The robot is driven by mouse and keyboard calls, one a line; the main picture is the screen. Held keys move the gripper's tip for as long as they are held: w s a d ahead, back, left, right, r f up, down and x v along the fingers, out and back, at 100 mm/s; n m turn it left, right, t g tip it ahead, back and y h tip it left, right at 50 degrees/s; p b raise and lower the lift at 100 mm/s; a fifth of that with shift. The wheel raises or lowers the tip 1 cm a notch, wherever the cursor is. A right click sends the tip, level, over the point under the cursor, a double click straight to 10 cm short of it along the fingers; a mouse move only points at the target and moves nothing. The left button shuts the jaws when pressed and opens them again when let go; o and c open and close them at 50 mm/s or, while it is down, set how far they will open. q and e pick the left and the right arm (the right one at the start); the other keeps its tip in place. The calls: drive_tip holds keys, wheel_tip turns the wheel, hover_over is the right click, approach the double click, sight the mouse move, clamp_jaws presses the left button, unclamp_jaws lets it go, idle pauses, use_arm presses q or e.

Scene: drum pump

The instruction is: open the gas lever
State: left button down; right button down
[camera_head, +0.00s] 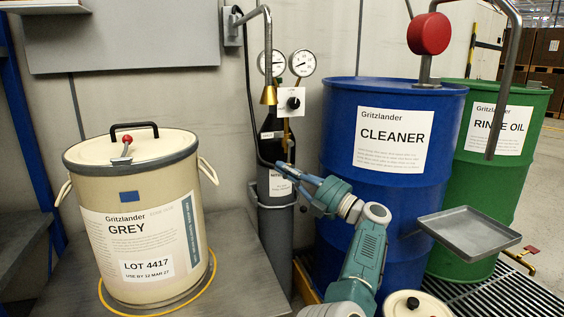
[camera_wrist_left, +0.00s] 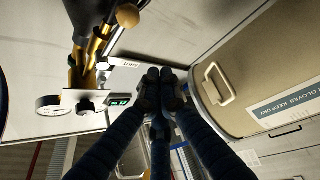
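The grey gas bottle (camera_head: 277,190) with a black shoulder stands between the cream GREY drum and the blue drum. Above it are a brass valve (camera_head: 286,137), a black knob (camera_head: 293,103) on a white plate and two round gauges (camera_head: 301,63). I cannot clearly make out which part is the gas lever. My left gripper (camera_head: 283,168) is just in front of the bottle, below the brass valve. In the left wrist view its dark fingertips (camera_wrist_left: 161,84) are together with nothing visible between them; brass fittings (camera_wrist_left: 85,60) are up and left of them. My right gripper is out of view.
The cream GREY drum (camera_head: 150,235) stands left on a grey bench. The blue CLEANER drum (camera_head: 345,135) is close on the right, with the green RINSE OIL drum (camera_head: 520,150) beyond. A steel tray (camera_head: 467,233) juts out in front. A hooked pipe (camera_head: 268,50) hangs above the bottle.

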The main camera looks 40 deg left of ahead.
use_arm(q)
drive_tip(key=f+v, duration=0.1)
drive_tip(key=v, duration=0.7)
drive_tip(key=shift+w+a+p, duration=0.2)
drive_tip(key=shift+w+p, duration=0.1)
drive_tip(key=shift+p, duration=0.15)
drive_tip(key=shift+f, duration=0.15)
